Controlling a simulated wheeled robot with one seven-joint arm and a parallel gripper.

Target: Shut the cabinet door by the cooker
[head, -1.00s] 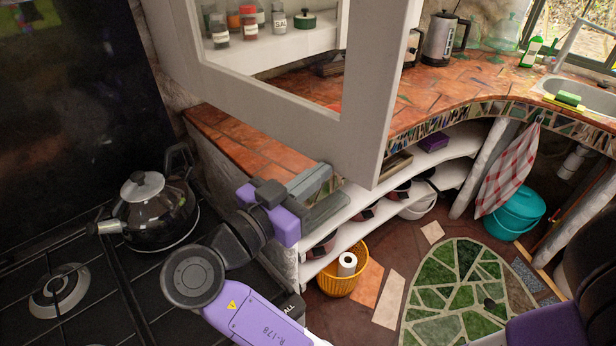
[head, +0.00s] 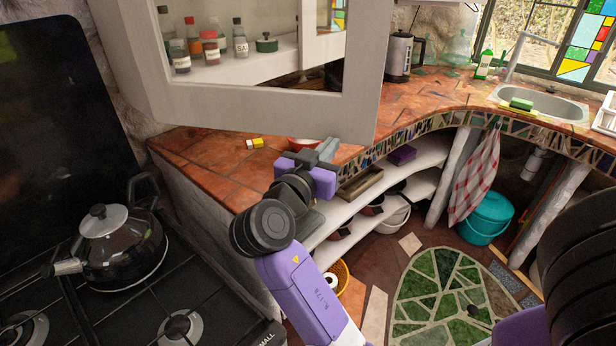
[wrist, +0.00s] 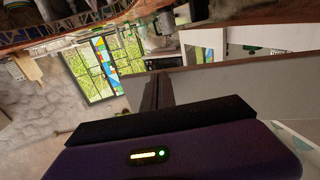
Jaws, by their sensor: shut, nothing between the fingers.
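The cabinet door (head: 235,108) is a pale frame with a see-through panel, standing open above the counter in the head view. Jars on a shelf show through it. Its pale frame also shows at the right of the wrist view (wrist: 225,80). My gripper (head: 328,149) is shut and empty, just below the door's lower right corner in the head view. In the wrist view its dark fingers (wrist: 157,88) are together beside the door's edge. I cannot tell whether they touch it. The cooker (head: 105,320) is at the lower left.
A black kettle (head: 119,248) stands on the cooker. The tiled counter (head: 205,165) runs under the door, with a small yellow object (head: 256,143) and a red-rimmed bowl (head: 304,143) on it. An electric kettle (head: 398,57) and a sink (head: 540,103) are further back.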

